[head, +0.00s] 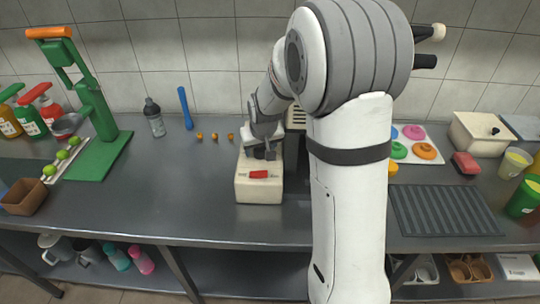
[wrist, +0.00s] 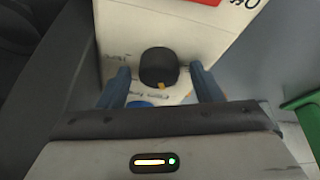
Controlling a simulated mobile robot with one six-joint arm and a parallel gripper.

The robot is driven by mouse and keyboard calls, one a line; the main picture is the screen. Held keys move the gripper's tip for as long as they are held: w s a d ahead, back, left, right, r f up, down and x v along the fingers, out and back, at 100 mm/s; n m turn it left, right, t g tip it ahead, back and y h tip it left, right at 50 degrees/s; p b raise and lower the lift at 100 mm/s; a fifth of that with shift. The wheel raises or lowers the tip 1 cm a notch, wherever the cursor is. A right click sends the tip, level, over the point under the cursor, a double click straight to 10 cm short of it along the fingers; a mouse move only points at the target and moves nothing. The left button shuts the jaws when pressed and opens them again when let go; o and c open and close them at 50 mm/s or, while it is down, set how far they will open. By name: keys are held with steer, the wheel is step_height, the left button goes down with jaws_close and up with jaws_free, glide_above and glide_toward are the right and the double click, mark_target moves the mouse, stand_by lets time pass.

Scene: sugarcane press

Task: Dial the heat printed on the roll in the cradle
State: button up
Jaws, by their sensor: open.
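A cream machine (head: 258,190) with a red switch (head: 259,174) on its front stands at the middle of the counter. In the wrist view, its panel (wrist: 120,25) carries a black round knob (wrist: 158,66) with a yellow mark at its lower edge. Small dark writing lies beside the knob, too blurred to read. My gripper (wrist: 161,76) is open, its two blue fingers on either side of the knob, with gaps showing. In the head view my gripper (head: 265,152) is at the machine's top, partly hidden by my arm. I cannot make out the roll or cradle.
A green press (head: 95,125) stands at the left, near a bottle (head: 154,118) and small orange-brown pieces (head: 215,136). At the right are a tray of coloured rings (head: 436,150), a cream box (head: 480,133) and a dark ribbed mat (head: 445,211).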

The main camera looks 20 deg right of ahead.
steer(key=shift+f+m+b, duration=0.1)
steer(key=shift+m+b, duration=0.2)
